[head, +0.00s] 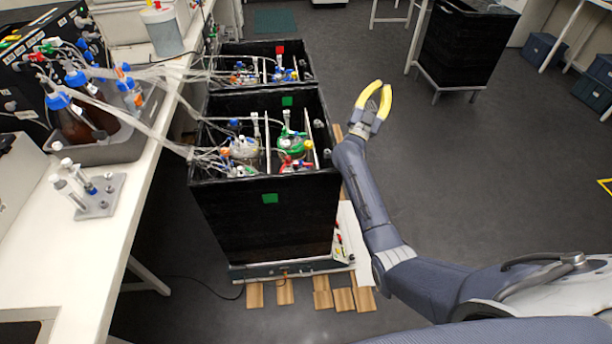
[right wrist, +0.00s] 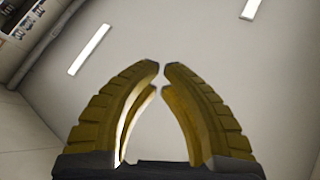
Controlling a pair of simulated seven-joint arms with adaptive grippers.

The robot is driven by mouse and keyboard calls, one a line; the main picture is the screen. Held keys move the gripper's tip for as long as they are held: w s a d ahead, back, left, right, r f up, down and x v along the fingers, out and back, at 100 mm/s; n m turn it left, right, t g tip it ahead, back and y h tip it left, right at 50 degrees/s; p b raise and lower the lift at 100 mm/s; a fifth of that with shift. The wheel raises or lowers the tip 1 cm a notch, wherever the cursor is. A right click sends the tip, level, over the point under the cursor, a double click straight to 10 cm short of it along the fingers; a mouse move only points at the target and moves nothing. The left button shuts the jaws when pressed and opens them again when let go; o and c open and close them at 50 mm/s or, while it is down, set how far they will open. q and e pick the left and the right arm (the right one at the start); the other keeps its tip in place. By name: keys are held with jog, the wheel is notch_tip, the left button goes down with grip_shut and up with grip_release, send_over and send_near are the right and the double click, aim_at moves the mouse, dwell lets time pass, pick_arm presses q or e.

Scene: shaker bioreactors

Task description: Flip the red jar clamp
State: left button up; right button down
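My left gripper is not in view.
The near black box (head: 265,222) has open-topped walls, with tubes running in from the left bench (head: 60,235). A second black box (head: 263,47) stands behind it. Bottles sit in a grey tray (head: 90,152) on the bench.

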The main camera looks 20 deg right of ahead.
jog(key=s+a+f+m+g+y, duration=0.1)
jog(key=a+f+m+g+y, duration=0.4)
jog(key=a, duration=0.3)
jog(key=s+a+f+m+g+y, duration=0.1)
jog(key=a+f+m+g+y, duration=0.4)
jog(key=a, duration=0.4)
jog(key=s+a+f+m+g+y, duration=0.1)
jog(key=a+f+m+g+y, duration=0.4)
jog(key=a+m, duration=0.3)
jog(key=shift+a+f+m+g+y, duration=0.2)
jog(key=shift+a+m+g+y, duration=0.1)
jog(key=shift+a+y, duration=0.45)
jog(key=shift+s, duration=0.1)
notch_tip(320, 180, down, 14)
jog(key=d, duration=0.2)
jog(key=shift+w+d+r, duration=0.15)
jog(key=shift+w+d, duration=0.1)
jog(key=shift+w, duration=0.15)
jog(key=shift+d, duration=0.1)
